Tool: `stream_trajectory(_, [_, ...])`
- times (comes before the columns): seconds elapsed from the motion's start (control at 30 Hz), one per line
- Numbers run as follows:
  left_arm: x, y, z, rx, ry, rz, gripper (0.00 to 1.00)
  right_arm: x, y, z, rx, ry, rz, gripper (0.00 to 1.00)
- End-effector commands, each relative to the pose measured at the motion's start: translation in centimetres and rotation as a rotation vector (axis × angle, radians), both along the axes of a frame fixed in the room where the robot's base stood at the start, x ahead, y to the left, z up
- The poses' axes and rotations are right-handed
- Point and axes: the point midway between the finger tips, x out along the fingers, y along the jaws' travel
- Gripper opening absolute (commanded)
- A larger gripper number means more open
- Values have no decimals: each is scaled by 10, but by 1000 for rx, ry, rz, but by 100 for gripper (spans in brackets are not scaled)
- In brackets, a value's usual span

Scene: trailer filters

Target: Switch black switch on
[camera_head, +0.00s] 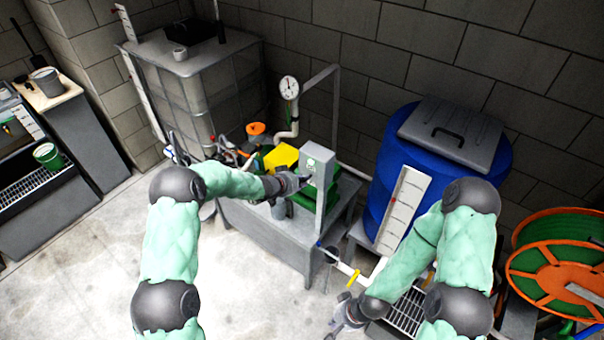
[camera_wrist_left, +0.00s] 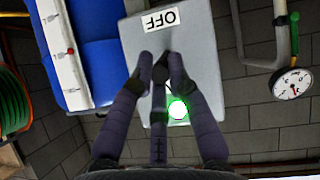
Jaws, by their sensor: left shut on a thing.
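A grey switch box (camera_head: 319,163) stands on a post by the metal table. It fills the middle of the left wrist view (camera_wrist_left: 205,60), with an upside-down OFF label (camera_wrist_left: 162,19) and a lit green lamp (camera_wrist_left: 178,110). My left gripper (camera_head: 302,182) is at the front of the box. Its fingers (camera_wrist_left: 162,66) are closed in around a small dark part, the black switch, which they mostly hide. The switch's exact position cannot be told. My right gripper (camera_head: 345,318) is low, away from the box, near the grating; its finger opening is unclear.
A blue barrel (camera_head: 385,190) with a grey lid stands right of the box. A pressure gauge (camera_head: 289,88) on a pipe is behind it. A caged tank (camera_head: 175,95) stands at the back left. An orange hose reel (camera_head: 560,275) is at the right. The floor at front left is clear.

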Motion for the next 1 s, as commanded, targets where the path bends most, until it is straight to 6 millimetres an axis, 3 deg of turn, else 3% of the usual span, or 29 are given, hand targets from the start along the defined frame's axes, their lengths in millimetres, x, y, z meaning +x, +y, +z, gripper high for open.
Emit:
stream_trajectory(0.03, [5,5,12,8,2,10,0,0,0,16,0,0,0,0])
stream_trajectory(0.1, [5,5,13,16,15,9,0,0,0,26,0,0,0,0])
stream_trajectory(0.4, [5,5,14,49,57,9,0,0,0,59,0,0,0,0])
stream_trajectory(0.63, [5,5,14,62,73,10,0,0,0,71,0,0,0,0])
stream_trajectory(1.0, [6,6,13,66,76,11,0,0,0,74,0,0,0,0])
